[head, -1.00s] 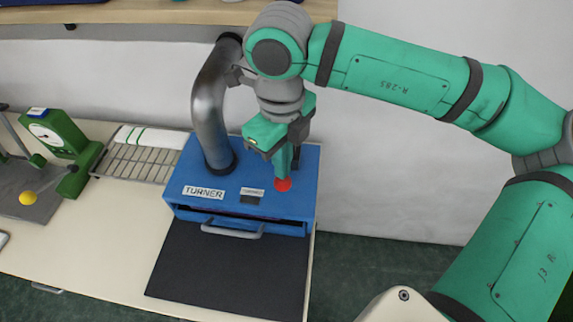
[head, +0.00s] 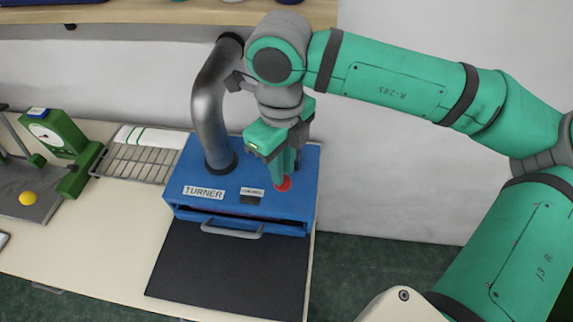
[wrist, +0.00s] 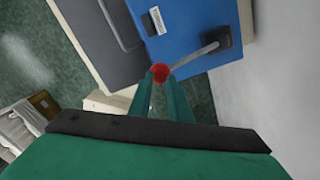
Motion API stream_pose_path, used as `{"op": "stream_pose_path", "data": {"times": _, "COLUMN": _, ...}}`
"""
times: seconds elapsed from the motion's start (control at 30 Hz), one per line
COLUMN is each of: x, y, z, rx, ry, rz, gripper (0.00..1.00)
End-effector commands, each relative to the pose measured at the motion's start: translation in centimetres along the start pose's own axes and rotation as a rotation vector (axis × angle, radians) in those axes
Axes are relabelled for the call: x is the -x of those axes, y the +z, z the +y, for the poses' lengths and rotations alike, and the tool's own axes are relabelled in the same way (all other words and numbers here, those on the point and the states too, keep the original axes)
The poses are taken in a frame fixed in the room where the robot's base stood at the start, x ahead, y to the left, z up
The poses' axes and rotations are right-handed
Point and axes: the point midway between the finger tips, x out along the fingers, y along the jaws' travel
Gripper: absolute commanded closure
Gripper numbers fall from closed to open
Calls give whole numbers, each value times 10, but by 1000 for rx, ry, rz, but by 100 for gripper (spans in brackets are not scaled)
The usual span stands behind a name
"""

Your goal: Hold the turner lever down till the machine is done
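The turner (head: 188,180) is a blue box with a "TURNER" label, standing on the pale bench in the head view. Its lever ends in a red knob (head: 284,184) at the box's front right. In the wrist view, the grey lever bar (wrist: 200,54) runs from a dark pivot to the red knob (wrist: 159,71). My gripper (head: 286,175) points down at the knob. In the wrist view, the fingertips of my gripper (wrist: 160,77) flank the knob with no clear gap. A dark display (head: 250,200) sits under a small label; its text is unreadable.
A thick grey pipe (head: 208,110) rises from the turner beside my wrist. A shelf (head: 150,12) hangs above. A black mat (head: 215,270) lies before the turner. A wire rack (head: 135,160) and a green dial scale (head: 55,135) stand to the left.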

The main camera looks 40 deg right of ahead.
Motion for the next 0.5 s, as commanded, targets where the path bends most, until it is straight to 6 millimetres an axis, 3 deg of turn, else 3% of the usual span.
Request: {"op": "stream_pose_path", "data": {"times": 0.5, "x": -18, "y": 0, "z": 0, "rx": -1, "ry": -1, "rz": 0, "gripper": 83}}
